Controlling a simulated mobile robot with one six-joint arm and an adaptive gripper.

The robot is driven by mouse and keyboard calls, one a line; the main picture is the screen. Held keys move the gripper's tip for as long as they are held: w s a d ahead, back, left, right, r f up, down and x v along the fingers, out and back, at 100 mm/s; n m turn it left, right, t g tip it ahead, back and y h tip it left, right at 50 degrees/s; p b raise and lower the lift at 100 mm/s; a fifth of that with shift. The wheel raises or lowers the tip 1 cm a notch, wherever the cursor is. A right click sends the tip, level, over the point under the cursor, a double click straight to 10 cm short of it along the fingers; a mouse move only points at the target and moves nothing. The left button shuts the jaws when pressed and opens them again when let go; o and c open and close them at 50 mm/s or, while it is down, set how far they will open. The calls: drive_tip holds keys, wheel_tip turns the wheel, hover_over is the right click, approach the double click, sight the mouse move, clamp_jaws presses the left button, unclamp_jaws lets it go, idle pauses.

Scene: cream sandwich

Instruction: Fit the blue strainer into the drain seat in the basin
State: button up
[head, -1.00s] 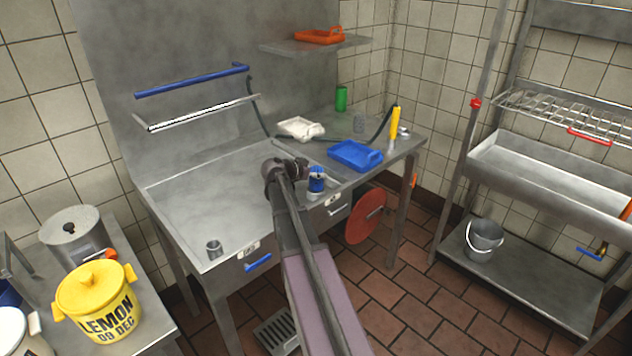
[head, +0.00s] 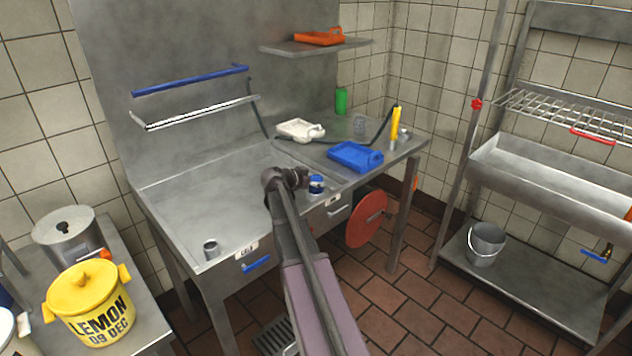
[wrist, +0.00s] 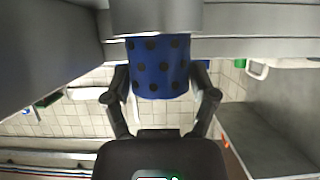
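The blue strainer (head: 316,180) stands at the front ledge, right of the basin (head: 185,200). In the wrist view the strainer (wrist: 160,68) is blue with dark round holes, and a grey cylinder (wrist: 155,18) meets its end. My gripper (head: 302,178) reaches it from the left. In the wrist view my gripper (wrist: 160,90) has one finger on each side of the strainer; whether the fingers press on it is unclear. A small grey cup-like ring (head: 211,249), which looks like the drain seat, is in the basin's front left corner.
A blue tray (head: 355,157) and a white tray (head: 300,131) lie on the counter right of the basin. A yellow lemon pot (head: 90,305) stands at lower left. The basin floor is mostly clear.

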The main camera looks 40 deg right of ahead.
drive_tip(key=shift+o, duration=0.6)
drive_tip(key=shift+r, duration=0.25)
drive_tip(key=w+p+v, duration=0.1)
drive_tip(key=p+v, duration=0.4)
drive_tip(key=v, duration=0.7)
drive_tip(key=shift+s, duration=0.45)
drive_tip(key=shift+a+f+p, duration=0.1)
drive_tip(key=shift+p, duration=0.2)
drive_tip(key=s+a+n+y+p, duration=0.3)
drive_tip(key=s+a+n+y, duration=0.1)
drive_tip(key=a, duration=0.6)
drive_tip(key=s+a+n+y+p, duration=0.4)
drive_tip(key=s+a+n, duration=0.2)
drive_tip(key=a, duration=0.5)
drive_tip(key=s+a+n+g+y+p, duration=0.1)
drive_tip(key=s+a+n+y+p, duration=0.2)
drive_tip(key=s+a+n, duration=0.3)
drive_tip(key=shift+a+n+y, duration=0.25)
drive_tip(key=shift+a+y, duration=0.2)
drive_tip(key=shift+a, duration=0.8)
drive_tip(key=shift+a+n+y, duration=0.25)
drive_tip(key=shift+a+y, duration=0.2)
drive_tip(key=shift+a, duration=0.8)
